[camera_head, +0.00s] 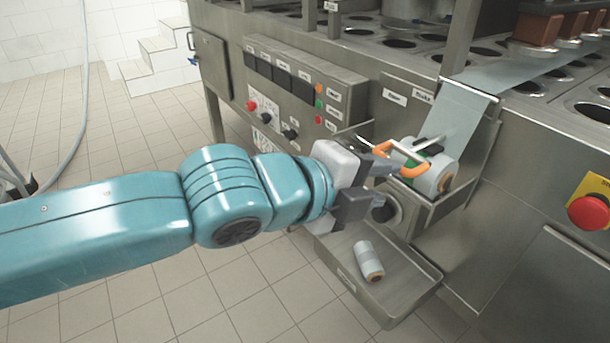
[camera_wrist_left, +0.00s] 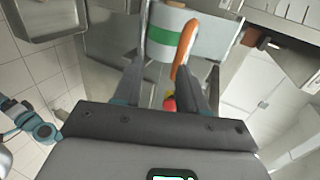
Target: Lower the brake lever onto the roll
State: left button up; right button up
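The foil roll (camera_head: 436,172), pale with a green band, sits in its holder at the front of the machine; it also shows in the wrist view (camera_wrist_left: 220,40). The brake lever, with orange parts (camera_head: 413,170) and a pale bar, is over the roll's near side. In the wrist view an orange lever part (camera_wrist_left: 184,48) stands between my fingers, nearer the right one, in front of the roll. My left gripper (camera_head: 385,160) is at the lever; its fingers (camera_wrist_left: 170,65) are apart. I cannot tell whether they touch the lever. My right gripper is not in view.
A tray (camera_head: 405,297) below the holder has a small loose roll (camera_head: 368,262) in it. A control panel (camera_head: 300,95) with knobs and buttons is behind my left wrist. A red emergency button (camera_head: 589,213) is at the right. Tiled floor is clear at lower left.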

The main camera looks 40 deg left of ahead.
pick_arm(q)
jog(key=p+v, duration=0.4)
jog(key=v, duration=1)
jog(key=shift+a, duration=0.15)
jog(key=shift+s+r, duration=0.15)
